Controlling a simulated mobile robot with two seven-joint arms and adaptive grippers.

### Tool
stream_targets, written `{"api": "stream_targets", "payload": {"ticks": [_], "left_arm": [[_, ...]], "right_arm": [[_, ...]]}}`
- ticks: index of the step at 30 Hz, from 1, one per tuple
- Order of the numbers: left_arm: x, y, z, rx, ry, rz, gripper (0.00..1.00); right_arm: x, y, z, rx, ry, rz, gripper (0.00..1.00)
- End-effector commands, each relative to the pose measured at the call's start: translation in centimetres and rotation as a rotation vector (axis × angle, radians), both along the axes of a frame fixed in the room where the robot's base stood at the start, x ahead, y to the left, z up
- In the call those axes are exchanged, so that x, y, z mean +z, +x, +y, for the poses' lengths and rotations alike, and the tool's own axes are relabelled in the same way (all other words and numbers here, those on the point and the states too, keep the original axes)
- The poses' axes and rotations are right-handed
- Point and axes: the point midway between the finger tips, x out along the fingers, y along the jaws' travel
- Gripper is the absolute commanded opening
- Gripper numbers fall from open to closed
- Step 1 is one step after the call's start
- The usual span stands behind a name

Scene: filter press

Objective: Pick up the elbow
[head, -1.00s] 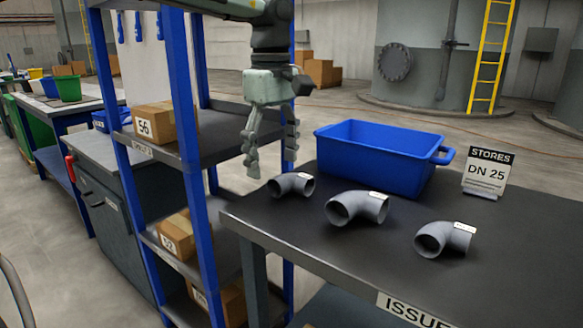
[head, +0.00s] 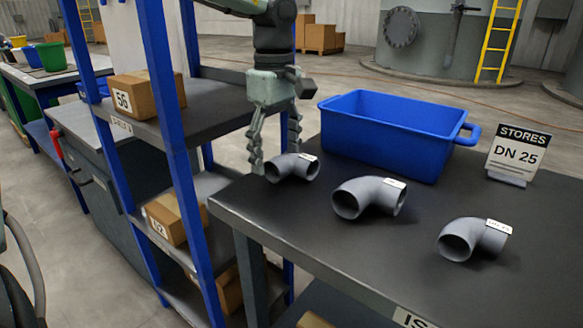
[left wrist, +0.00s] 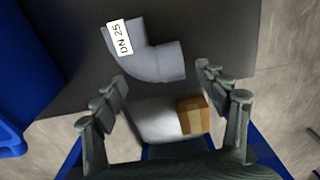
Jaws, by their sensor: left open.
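Three grey pipe elbows with white labels lie on the dark table: a left one (head: 292,168), a middle one (head: 368,197) and a right one (head: 473,239). In the left wrist view one elbow (left wrist: 148,52) shows with a label reading DN 25. My left gripper (head: 275,158) is open and empty, pointing down at the table's left edge, beside and partly behind the left elbow. In the left wrist view the elbow lies just beyond the gap between the fingertips (left wrist: 160,82). The right gripper is not in view.
A blue bin (head: 392,130) stands behind the elbows. A sign reading STORES DN 25 (head: 517,155) stands at the right. A blue-framed shelf (head: 170,150) with numbered boxes stands close to the left of the table. Bare tabletop lies in front of the elbows.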

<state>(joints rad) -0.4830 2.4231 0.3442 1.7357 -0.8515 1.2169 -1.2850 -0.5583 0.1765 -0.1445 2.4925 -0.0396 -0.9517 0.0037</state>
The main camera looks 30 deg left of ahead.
Motion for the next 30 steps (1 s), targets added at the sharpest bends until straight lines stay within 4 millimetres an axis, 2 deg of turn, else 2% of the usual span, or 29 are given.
{"api": "stream_targets", "payload": {"ticks": [3, 10, 23, 30], "left_arm": [[-0.99, -0.03, -0.01, 0.001, -0.001, 0.0, 0.73], [-1.11, -0.01, 0.01, 0.0, -0.001, 0.0, 0.73], [-1.08, -0.01, 0.01, 0.0, 0.0, 0.0, 0.21], [-0.91, 0.02, 0.01, 0.0, 0.0, -0.001, 0.21]], "right_arm": [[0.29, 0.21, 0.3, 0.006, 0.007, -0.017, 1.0], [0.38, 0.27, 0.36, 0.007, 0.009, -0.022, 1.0], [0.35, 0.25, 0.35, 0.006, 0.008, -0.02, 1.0], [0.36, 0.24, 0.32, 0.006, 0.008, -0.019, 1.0]]}}
